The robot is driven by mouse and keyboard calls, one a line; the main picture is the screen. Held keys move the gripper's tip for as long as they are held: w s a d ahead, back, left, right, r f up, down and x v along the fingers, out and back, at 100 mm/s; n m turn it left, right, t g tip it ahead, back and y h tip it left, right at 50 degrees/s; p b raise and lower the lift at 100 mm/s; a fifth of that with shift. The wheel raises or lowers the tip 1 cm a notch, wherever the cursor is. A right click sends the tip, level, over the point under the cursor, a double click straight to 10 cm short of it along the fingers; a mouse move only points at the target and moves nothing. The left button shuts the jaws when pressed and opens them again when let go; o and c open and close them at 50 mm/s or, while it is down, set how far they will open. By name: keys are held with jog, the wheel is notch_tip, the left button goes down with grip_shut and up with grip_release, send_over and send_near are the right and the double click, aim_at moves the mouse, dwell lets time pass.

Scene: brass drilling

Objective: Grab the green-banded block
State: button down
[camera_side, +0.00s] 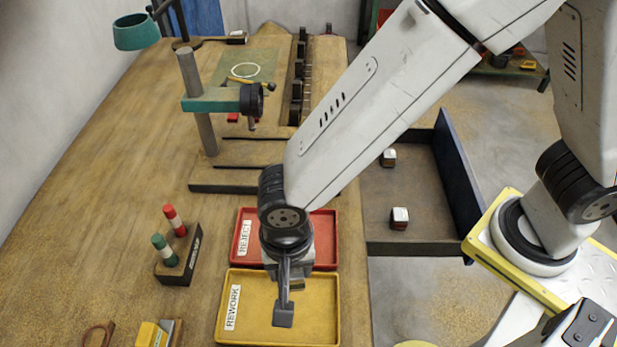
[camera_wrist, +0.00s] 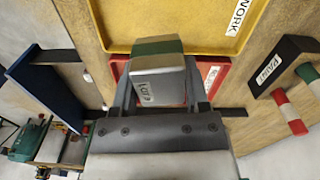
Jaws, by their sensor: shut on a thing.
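The green-banded block (camera_wrist: 157,75) is a metal block with a green band across its top and dark marks on its front face. It sits between the two fingers of my gripper (camera_wrist: 160,95) in the wrist view, with the jaws shut on it. In the side view my gripper (camera_side: 284,312) hangs over the yellow REWORK tray (camera_side: 222,310), near the red REJECT tray (camera_side: 325,225). The block is mostly hidden behind the fingers there. I cannot tell its exact height above the trays.
A paint rack (camera_side: 182,256) with red and green sticks stands left. A drill stand (camera_side: 190,80) rises behind. The left bench is mostly clear.

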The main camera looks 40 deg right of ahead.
jog(key=s+d+r, duration=0.6)
jog(key=s+d, duration=0.1)
jog(key=s, duration=0.1)
jog(key=shift+s+r, duration=0.15)
jog(key=shift+r, duration=0.05)
dwell(0.4)
jog(key=shift+r, duration=0.1)
dwell(0.4)
